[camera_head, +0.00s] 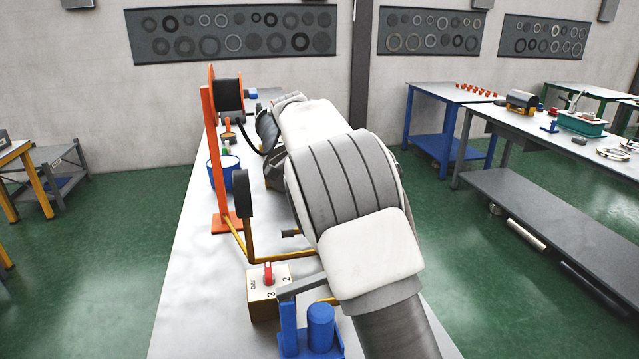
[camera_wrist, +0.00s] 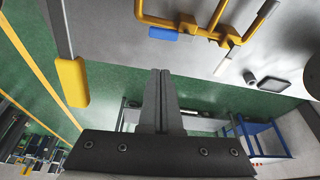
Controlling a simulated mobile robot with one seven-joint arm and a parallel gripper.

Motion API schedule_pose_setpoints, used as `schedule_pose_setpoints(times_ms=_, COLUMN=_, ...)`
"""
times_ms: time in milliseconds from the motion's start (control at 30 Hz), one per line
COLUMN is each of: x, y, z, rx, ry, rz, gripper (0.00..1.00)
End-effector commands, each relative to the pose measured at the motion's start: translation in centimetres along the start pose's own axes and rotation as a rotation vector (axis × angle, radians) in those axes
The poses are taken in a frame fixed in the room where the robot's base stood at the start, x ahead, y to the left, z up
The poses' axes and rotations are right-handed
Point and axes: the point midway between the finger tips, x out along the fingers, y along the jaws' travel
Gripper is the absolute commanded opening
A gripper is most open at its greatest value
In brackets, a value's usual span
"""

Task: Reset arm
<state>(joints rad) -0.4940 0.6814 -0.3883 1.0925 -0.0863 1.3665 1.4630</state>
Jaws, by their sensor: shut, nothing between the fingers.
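My gripper (camera_wrist: 160,76) shows in the wrist view with its two dark fingers pressed together and nothing between them. Its fingertips stand out against the green floor and the edge of a grey surface. In the head view my white and grey arm reaches forward over the long white table (camera_head: 190,290), and it hides part of the table's right side. The gripper itself cannot be made out in the head view.
Beside my arm stand an orange stand (camera_head: 207,150) with a dark reel, a blue container (camera_head: 216,175), a cream switch box (camera_head: 262,308) and a blue fixture (camera_head: 320,330). A yellow pipe frame (camera_wrist: 185,25) shows in the wrist view. Open green floor (camera_head: 130,230) lies left.

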Motion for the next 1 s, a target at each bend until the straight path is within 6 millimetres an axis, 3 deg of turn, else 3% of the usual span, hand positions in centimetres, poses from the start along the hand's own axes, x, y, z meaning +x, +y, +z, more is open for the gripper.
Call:
schedule_pose_setpoints(times_ms=167, x=-1.7, y=2.5, z=-2.1, rx=-0.062, ry=-0.051, rz=-0.030, gripper=0.00)
schedule_pose_setpoints(times_ms=500, x=-5.0, y=9.8, z=-5.0, rx=-0.277, ry=-0.142, rz=-0.139, gripper=0.00)
schedule_pose_setpoints(times_ms=1000, x=-7.7, y=21.7, z=-5.1, rx=-0.623, ry=-0.140, rz=-0.337, gripper=0.00)
